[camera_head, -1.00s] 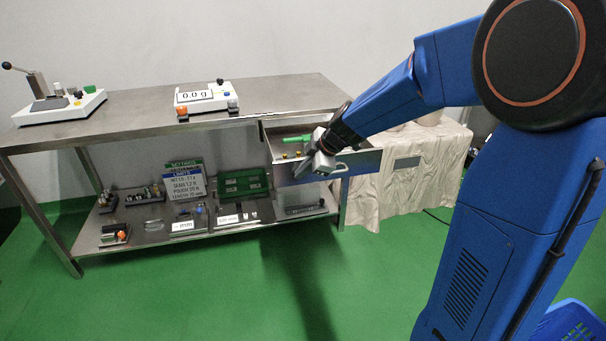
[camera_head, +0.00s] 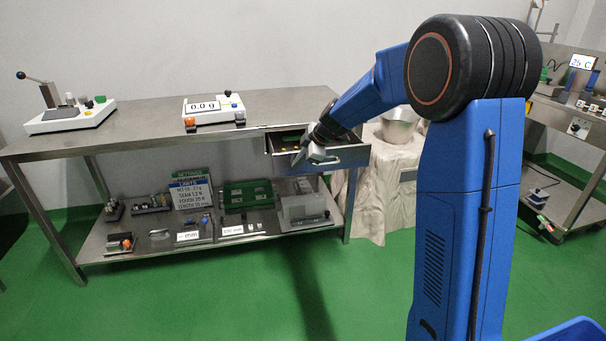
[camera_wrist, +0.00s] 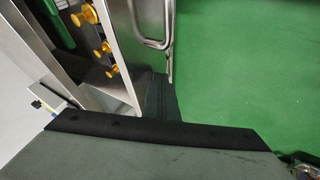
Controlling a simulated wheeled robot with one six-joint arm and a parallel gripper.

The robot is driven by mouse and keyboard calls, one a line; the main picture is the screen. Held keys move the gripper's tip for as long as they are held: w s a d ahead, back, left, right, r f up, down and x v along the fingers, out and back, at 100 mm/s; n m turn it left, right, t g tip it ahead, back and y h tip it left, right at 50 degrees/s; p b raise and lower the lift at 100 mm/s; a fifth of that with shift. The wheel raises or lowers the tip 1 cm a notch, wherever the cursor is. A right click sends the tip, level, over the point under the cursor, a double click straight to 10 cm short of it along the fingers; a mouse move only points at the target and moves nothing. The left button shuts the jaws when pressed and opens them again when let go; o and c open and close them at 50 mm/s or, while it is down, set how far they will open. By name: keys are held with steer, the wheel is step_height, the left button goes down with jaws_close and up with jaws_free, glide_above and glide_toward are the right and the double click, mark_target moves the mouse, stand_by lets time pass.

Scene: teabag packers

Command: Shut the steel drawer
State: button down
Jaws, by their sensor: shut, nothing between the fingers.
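The steel drawer (camera_head: 346,157) hangs under the right end of the steel table and stands partly open. Its front panel is out from the table edge, and a strip of its inside shows above the panel. In the wrist view the drawer's bar handle (camera_wrist: 151,42) is on its outer face, and yellow knob-like pieces (camera_wrist: 104,47) and a green item (camera_wrist: 56,24) lie inside. My gripper (camera_head: 302,163) is shut and empty, at the drawer front, left of its middle. I cannot tell whether it touches the panel.
The steel table (camera_head: 140,123) carries a scale (camera_head: 212,110) and a lever device (camera_head: 70,115). Its lower shelf (camera_head: 150,248) holds signs and small parts. A cloth-draped stand (camera_head: 385,205) with a metal bowl (camera_head: 398,130) is right of the drawer. Green floor in front is clear.

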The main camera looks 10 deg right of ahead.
steer(key=w, duration=1.9)
steer(key=shift+w, duration=0.45)
steer(key=shift+w+r, duration=0.1)
steer(key=shift+r, duration=0.05)
steer(key=shift+r, duration=0.1)
steer(key=shift+d+r, duration=0.1)
